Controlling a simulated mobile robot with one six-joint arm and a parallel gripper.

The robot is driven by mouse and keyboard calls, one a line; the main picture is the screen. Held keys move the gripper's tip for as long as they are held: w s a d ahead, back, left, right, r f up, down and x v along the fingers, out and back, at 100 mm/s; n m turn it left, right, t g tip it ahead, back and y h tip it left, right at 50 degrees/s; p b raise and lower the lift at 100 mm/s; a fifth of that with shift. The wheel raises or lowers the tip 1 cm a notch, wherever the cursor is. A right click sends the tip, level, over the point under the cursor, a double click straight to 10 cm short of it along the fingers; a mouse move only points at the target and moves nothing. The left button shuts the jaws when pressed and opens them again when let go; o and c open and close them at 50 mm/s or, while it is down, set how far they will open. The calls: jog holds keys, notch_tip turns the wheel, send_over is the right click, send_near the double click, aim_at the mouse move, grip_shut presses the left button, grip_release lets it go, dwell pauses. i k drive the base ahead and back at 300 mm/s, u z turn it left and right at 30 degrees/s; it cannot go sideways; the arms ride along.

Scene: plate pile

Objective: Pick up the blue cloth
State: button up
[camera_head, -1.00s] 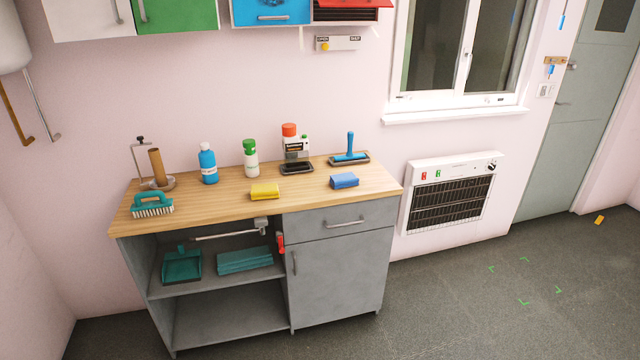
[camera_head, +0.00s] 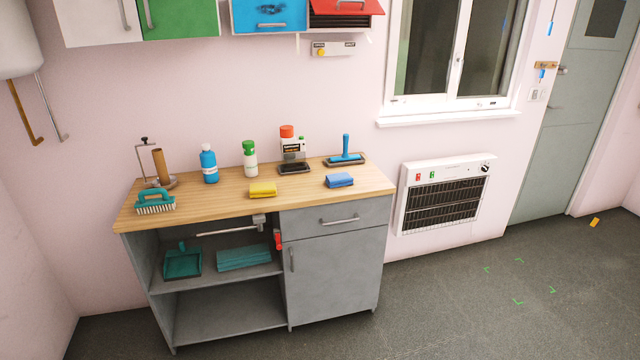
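The blue cloth (camera_head: 340,180) is a small folded pad. It lies flat on the right part of the wooden counter top (camera_head: 220,210), near the front edge. A folded yellow cloth (camera_head: 263,190) lies to its left on the same counter. A blue-handled squeegee-like tool (camera_head: 345,155) stands behind the blue cloth, apart from it. My gripper is not in view.
A teal brush (camera_head: 155,203), a blue bottle (camera_head: 208,163), a green-capped bottle (camera_head: 250,158) and a red-capped container (camera_head: 288,145) stand on the counter. A teal folded item (camera_head: 243,258) and a dustpan (camera_head: 183,262) are on the shelf. Floor (camera_head: 440,310) at right is open.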

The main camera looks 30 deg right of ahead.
aim_at(342, 179)
jog(key=u, duration=0.1)
jog(key=i, duration=1)
jog(key=u, duration=0.1)
jog(key=k, duration=0.9)
jog(key=z, duration=0.2)
jog(key=i, duration=0.4)
jog(key=u, duration=0.1)
